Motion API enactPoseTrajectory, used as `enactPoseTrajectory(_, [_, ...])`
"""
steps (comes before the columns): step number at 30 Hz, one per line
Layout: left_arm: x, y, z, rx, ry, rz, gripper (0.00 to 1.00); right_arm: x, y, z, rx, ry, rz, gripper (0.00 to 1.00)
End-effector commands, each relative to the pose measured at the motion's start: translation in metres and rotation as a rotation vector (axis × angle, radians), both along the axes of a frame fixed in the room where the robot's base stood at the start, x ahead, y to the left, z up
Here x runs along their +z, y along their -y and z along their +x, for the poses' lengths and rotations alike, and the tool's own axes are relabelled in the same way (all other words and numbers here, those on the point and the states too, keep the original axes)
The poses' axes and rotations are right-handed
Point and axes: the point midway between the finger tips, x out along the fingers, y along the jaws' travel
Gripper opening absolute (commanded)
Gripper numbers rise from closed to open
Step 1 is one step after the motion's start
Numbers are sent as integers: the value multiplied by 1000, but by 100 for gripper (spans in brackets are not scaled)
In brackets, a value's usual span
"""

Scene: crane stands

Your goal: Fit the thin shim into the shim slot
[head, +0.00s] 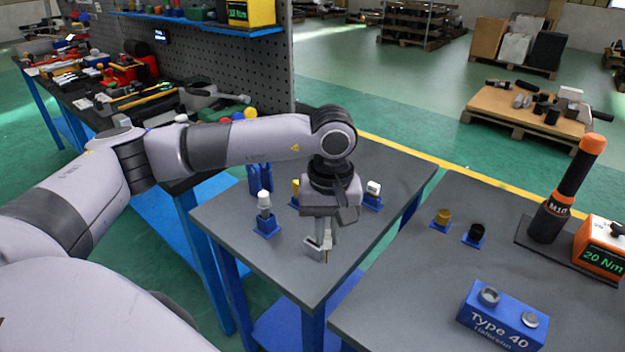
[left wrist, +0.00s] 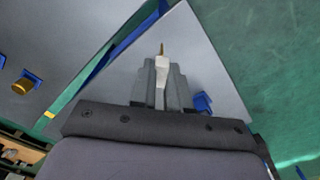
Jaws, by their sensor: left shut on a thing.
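My left gripper (head: 323,246) hangs over the front part of the grey table (head: 245,222), pointing down. It is shut on a small white piece with a thin brass tip (head: 328,254). In the left wrist view, this piece (left wrist: 162,70) sits between the grey fingers (left wrist: 162,88), with the brass tip sticking out beyond them. I cannot tell for certain whether it is the thin shim. I cannot make out the shim slot in either view. My right gripper is not in view.
Blue stands on this table hold a white-topped piece (head: 264,200), a yellow piece (head: 295,186) and a white piece (head: 374,187). On the right table are a brass piece (head: 441,214), a black piece (head: 476,231), a blue Type 40 block (head: 500,322) and an orange-and-black tool (head: 570,185).

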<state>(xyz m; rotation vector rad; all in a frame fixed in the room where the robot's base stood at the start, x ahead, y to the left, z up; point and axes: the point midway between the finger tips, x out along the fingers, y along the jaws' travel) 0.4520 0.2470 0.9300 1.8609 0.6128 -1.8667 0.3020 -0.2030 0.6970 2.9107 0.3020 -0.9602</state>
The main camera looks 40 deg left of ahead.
Motion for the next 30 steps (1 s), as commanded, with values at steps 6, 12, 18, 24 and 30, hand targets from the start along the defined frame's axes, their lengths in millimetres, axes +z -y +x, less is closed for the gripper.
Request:
enactPoseTrajectory(6, [33,-30,21,497,5,0,0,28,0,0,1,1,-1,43])
enactPoseTrajectory(12, [45,-46,31,780,7,-1,0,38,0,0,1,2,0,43])
enactPoseTrajectory(18, [48,-51,33,867,8,-3,0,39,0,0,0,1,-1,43])
enactPoseTrajectory(24, [47,-51,33,867,8,-3,0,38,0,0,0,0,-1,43])
enactPoseTrajectory(30, [46,-51,33,865,8,-2,0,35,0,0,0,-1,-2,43])
